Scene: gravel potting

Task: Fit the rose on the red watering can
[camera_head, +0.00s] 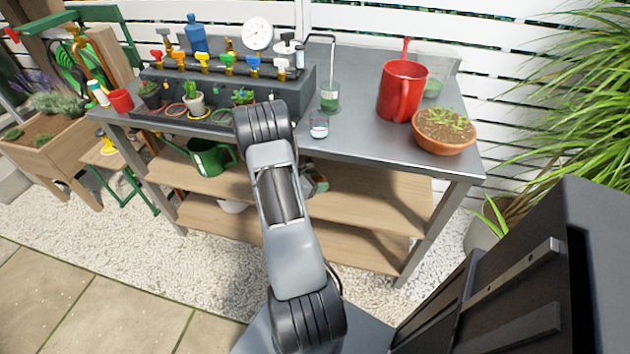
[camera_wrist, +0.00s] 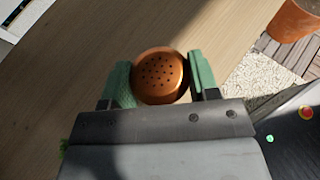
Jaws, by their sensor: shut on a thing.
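The red watering can (camera_head: 402,92) stands upright on the right part of the grey metal bench in the head view, its handle toward me and its spout rising behind. The rose (camera_wrist: 160,74) is a copper-coloured round head with small holes. In the wrist view my gripper (camera_wrist: 160,80) is shut on it, with a green finger pad on each side. A wooden surface lies beneath the rose there.
A terracotta bowl with seedlings (camera_head: 444,130) stands right of the can, near the bench edge. A small glass jar (camera_head: 319,126) and a green-bottomed beaker (camera_head: 330,97) stand left of it. A green watering can (camera_head: 210,157) is on the shelf below. Bench top around the can is partly clear.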

